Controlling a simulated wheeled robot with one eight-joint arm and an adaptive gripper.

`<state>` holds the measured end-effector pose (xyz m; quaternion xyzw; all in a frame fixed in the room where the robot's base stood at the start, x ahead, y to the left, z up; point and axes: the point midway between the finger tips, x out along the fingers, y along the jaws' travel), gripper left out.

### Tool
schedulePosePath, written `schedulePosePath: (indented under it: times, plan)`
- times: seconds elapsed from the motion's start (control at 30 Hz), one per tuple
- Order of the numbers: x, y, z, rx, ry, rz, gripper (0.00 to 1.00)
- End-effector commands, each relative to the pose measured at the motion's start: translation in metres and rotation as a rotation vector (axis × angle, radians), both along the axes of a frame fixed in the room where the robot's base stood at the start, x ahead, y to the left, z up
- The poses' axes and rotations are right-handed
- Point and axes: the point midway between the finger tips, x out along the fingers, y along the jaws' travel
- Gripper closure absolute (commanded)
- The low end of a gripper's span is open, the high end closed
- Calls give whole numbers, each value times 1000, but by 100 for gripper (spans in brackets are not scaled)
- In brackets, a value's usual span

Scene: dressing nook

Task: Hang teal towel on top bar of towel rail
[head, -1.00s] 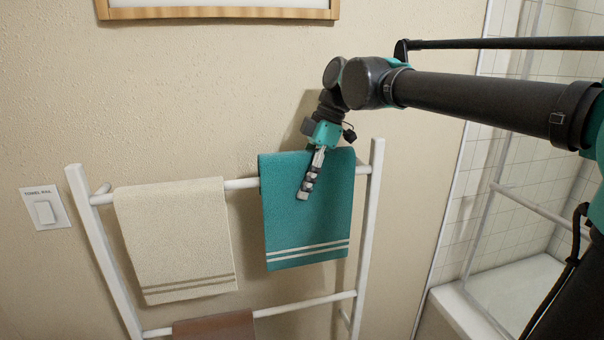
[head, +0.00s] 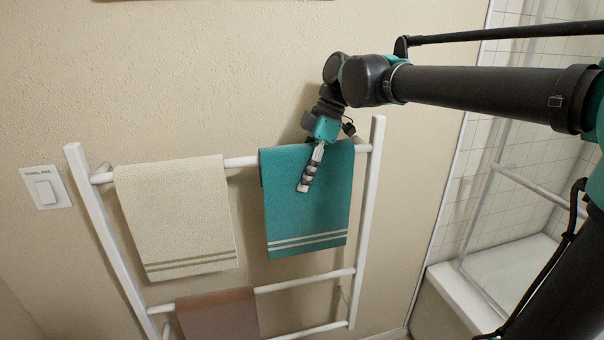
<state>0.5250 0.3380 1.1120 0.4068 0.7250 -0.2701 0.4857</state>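The teal towel (head: 325,215) with two white stripes near its lower edge is draped over the top bar (head: 240,162) of the white towel rail (head: 365,215), towards the right end. Its top fold lies along the bar and its front hangs down flat. My gripper (head: 305,184) points down at the towel's top, with its visible finger in front of the cloth. The gripper is seen nearly edge-on. I cannot tell whether it pinches the towel or only lies against it, and any second finger is hidden.
A cream towel (head: 178,220) hangs on the same bar to the left, with a bare gap between. A brown towel (head: 218,315) hangs on a lower bar. A wall switch (head: 45,190) is at left, a bathtub (head: 455,300) with a glass screen at right.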

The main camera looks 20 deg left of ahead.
Motion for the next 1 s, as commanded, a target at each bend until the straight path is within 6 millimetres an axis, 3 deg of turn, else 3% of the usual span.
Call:
schedulePosePath:
  times: [0.03,0.2,0.57,1.0]
  plan:
    - [0,0,0,0,0,0,48]
    - [0,0,0,0,0,0,30]
    - [1,-2,5,0,0,0,30]
    - [17,-28,78,0,0,-3,30]
